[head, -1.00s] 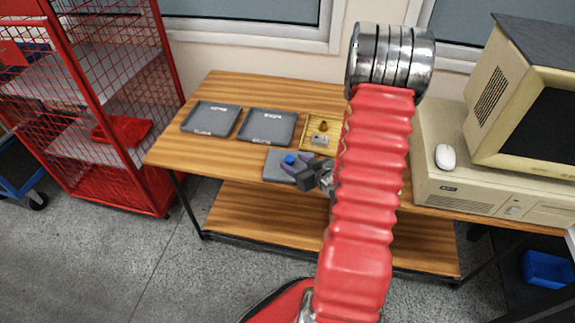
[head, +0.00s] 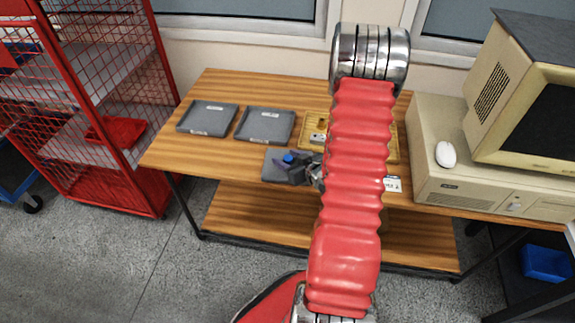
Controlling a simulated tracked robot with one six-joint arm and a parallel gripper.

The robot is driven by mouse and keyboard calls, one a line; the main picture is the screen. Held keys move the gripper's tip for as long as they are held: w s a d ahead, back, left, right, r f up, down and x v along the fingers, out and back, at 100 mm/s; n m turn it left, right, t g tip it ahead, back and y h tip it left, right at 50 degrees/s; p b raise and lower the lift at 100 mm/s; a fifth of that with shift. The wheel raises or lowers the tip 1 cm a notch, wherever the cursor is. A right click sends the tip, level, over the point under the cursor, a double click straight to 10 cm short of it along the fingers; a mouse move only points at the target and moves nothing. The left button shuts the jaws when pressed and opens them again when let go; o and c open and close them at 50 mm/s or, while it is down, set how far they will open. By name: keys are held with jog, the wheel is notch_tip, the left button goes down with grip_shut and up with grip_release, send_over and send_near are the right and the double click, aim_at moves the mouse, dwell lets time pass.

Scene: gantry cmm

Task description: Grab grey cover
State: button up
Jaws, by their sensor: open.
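My gripper (head: 293,168) is open, its dark jaws pointing left over a grey plate (head: 270,172) near the table's front edge. A small blue piece (head: 288,158) shows at the jaws; I cannot tell whether it lies between them or just behind. A small light grey part (head: 317,138), possibly the grey cover, sits in the yellow tray (head: 305,128), behind and to the right of my gripper. My red arm hides much of that tray.
Two grey trays with white labels stand on the wooden table, one at the left (head: 207,118) and one in the middle (head: 265,126). A white label card (head: 392,184) lies right of my arm. A beige computer (head: 480,160) with a mouse (head: 446,154) fills the right side.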

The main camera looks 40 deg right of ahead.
jog(key=shift+c, duration=0.5)
jog(key=c, duration=1.1)
